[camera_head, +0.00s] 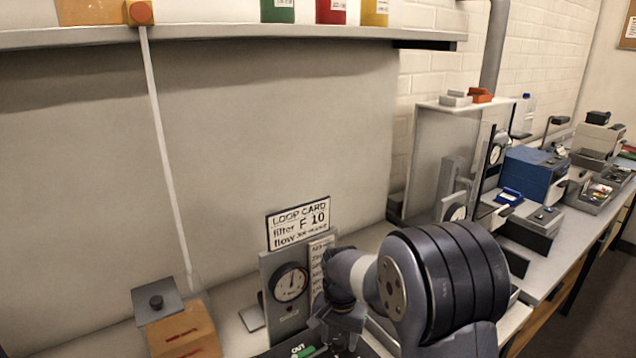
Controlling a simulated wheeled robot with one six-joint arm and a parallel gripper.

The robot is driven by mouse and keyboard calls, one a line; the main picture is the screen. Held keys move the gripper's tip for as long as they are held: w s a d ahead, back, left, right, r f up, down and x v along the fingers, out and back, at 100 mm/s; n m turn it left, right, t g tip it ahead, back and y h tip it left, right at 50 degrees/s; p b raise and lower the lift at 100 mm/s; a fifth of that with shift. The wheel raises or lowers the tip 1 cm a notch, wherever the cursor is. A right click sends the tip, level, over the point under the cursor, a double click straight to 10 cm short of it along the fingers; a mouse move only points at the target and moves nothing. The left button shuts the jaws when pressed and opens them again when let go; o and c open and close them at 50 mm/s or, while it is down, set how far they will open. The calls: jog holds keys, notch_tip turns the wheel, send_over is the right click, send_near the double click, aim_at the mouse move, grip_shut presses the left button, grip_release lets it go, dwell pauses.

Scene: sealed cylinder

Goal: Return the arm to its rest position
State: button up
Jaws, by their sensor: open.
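My arm reaches up from the bottom right, its large dark joint in the lower middle of the head view. My gripper (335,338) points down at the bottom edge, in front of a grey gauge panel, and is partly cut off and hidden by my wrist. It is open, and I see nothing held in it. The gauge panel (272,302) has a round white dial. A loop card (298,223) reading "filter F 10" stands on its top.
A shelf (230,38) runs above. A clear-sided cabinet (440,150), a blue box (535,172) and other equipment crowd the bench at right. Dark floor shows at far right.

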dwell(0.4)
notch_tip(320, 180, up, 11)
jog(key=b, duration=0.1)
notch_tip(320, 180, down, 10)
jog(key=shift+f+p, duration=0.25)
jog(key=shift+p, duration=0.25)
jog(key=shift+f, duration=0.3)
jog(key=n+p, duration=0.1)
jog(key=n, duration=0.5)
jog(key=n+p, duration=0.3)
jog(key=n, duration=0.4)
jog(key=shift+d+r, duration=0.1)
jog(key=shift+r, duration=0.05)
notch_tip(320, 180, up, 9)
jog(key=b, duration=0.1)
jog(key=shift+r+b, duration=0.15)
jog(key=shift+b, duration=0.2)
